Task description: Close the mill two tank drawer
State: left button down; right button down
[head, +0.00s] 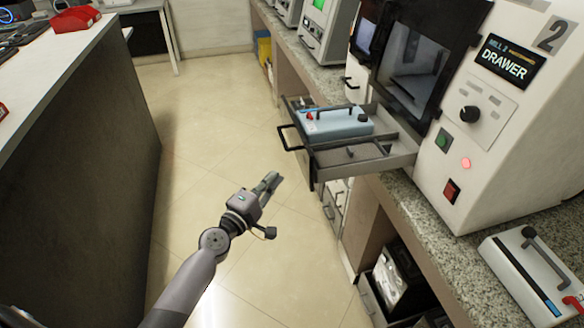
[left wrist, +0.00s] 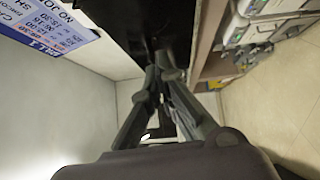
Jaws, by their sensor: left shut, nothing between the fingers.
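The mill two machine (head: 480,110) is a white cabinet marked "2" and "DRAWER" at the right of the head view. Its grey tank drawer (head: 385,163) is pulled out over the aisle, with a black bar handle (head: 290,138) on its front. A blue-grey tank (head: 335,124) with a red knob and a dark handle lies in the drawer. My left gripper (head: 271,182) is shut and empty, below and a little left of the drawer front in the picture, apart from the handle. Its closed fingers also show in the left wrist view (left wrist: 160,75). My right gripper is not in view.
A speckled counter (head: 425,215) carries the machines, with lower drawers beneath. A loose white tank (head: 530,275) sits on it at bottom right. A dark-sided bench (head: 90,160) stands left. The tiled aisle between is clear. A blue-and-white label (left wrist: 45,25) shows in the left wrist view.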

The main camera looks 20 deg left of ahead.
aim_at(301, 159)
pick_arm(q)
jog(key=shift+w+d+r+p, duration=0.1)
jog(key=shift+w+d+p, duration=0.15)
jog(key=shift+w+d, duration=0.85)
jog(key=shift+w+d+r+p, duration=0.1)
jog(key=shift+w+d+p, duration=0.15)
jog(key=shift+w+d, duration=0.75)
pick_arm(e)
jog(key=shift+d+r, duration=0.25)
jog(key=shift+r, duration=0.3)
pick_arm(q)
jog(key=shift+w+a+f, duration=0.1)
jog(key=shift+w+a, duration=0.1)
jog(key=shift+w, duration=0.15)
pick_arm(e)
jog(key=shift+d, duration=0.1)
